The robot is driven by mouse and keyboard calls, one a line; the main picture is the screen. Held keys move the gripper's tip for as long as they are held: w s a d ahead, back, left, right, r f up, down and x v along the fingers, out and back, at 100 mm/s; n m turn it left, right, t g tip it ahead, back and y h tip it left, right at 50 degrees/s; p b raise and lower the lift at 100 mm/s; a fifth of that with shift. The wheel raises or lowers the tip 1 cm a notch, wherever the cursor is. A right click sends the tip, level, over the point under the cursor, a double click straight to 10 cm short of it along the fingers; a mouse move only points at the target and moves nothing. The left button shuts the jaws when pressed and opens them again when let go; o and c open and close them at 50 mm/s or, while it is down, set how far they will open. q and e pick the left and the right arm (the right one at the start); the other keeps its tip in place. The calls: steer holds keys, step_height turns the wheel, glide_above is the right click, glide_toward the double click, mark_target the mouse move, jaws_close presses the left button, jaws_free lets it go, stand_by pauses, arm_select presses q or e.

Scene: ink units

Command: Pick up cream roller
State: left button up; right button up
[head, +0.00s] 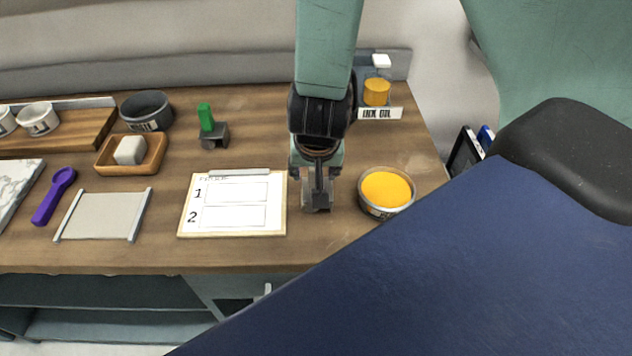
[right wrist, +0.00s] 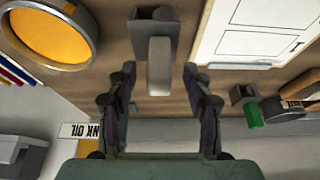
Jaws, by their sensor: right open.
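The cream roller (right wrist: 159,66) stands with its pale end between the fingers of my right gripper (right wrist: 160,78) in the right wrist view. A grey holder (right wrist: 153,35) is at its far end. Gaps show on both sides, so the fingers are open around it and apart from it. In the head view my right gripper (head: 316,185) points down at the table between the numbered sheet and the yellow tin, and hides most of the roller. A green roller (head: 206,118) in a grey holder stands further left. My left gripper is in neither view.
The numbered sheet (head: 232,222) lies just left of the gripper. The yellow ink tin (head: 386,190) stands close on the right. An ink oil label (head: 380,113) and jar (head: 377,92) are behind. A wooden dish (head: 105,160) and purple tool (head: 55,196) lie left.

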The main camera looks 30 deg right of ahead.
steer(key=x, duration=0.3)
steer(key=shift+s, duration=0.1)
steer(key=shift+s+r, duration=0.1)
steer(key=shift+s, duration=0.05)
steer(key=shift+w, duration=0.3)
steer(key=c, duration=0.5)
steer(key=shift+s, duration=0.2)
steer(key=c, duration=0.6)
steer(key=shift+w, duration=0.1)
jaws_close()
